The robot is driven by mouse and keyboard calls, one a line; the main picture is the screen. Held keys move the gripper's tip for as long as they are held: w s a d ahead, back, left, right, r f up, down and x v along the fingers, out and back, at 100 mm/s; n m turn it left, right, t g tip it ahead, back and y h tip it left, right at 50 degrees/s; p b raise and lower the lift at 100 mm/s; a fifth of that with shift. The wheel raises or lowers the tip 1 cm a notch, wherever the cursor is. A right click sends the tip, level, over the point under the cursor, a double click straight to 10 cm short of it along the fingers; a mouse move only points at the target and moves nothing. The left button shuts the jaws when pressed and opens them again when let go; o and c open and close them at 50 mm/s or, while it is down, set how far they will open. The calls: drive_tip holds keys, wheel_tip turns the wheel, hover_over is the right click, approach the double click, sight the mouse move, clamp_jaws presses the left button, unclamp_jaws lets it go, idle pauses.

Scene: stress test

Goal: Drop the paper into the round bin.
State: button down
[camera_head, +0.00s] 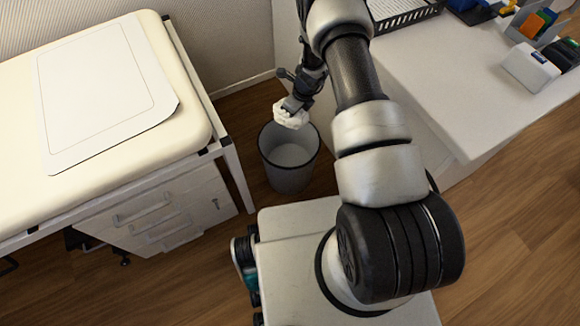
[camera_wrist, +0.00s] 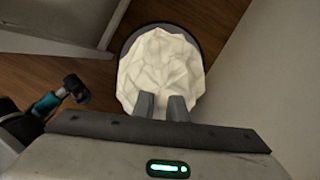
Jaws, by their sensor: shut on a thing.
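The paper (camera_head: 290,115) is a crumpled white ball. My gripper (camera_head: 298,103) is shut on it and holds it up over the round bin (camera_head: 290,178). In the wrist view the paper (camera_wrist: 162,70) fills the space in front of my gripper's fingertips (camera_wrist: 162,104). The round bin is a dark-rimmed, open-topped bin standing on the floor. In the wrist view its dark rim (camera_wrist: 207,47) shows around the paper, and the paper hides most of the opening. In the head view the paper is above the far part of the rim.
A padded examination couch (camera_head: 185,85) with a drawer unit (camera_head: 170,215) below stands left of the bin. A white desk (camera_head: 470,90) stands to the right, with a black tray (camera_head: 405,15) and other items on it. The bin sits in the floor gap between them.

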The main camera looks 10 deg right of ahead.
wheel_tip(320, 180, down, 11)
drive_tip(key=w+d+m+h+b, duration=0.1)
drive_tip(key=w+m+b, duration=0.1)
drive_tip(key=m+b, duration=0.2)
drive_tip(key=shift+b, duration=0.75)
drive_tip(key=shift+d, duration=0.1)
drive_tip(key=c, duration=1.7)
unclamp_jaws()
drive_tip(key=p+v, duration=0.1)
drive_tip(key=v, duration=0.4)
drive_tip(key=p+v, duration=0.2)
drive_tip(key=v, duration=0.4)
drive_tip(key=s+p+v, duration=0.1)
drive_tip(key=p+v, duration=0.1)
drive_tip(key=v, duration=0.4)
drive_tip(key=shift+t, duration=0.3)
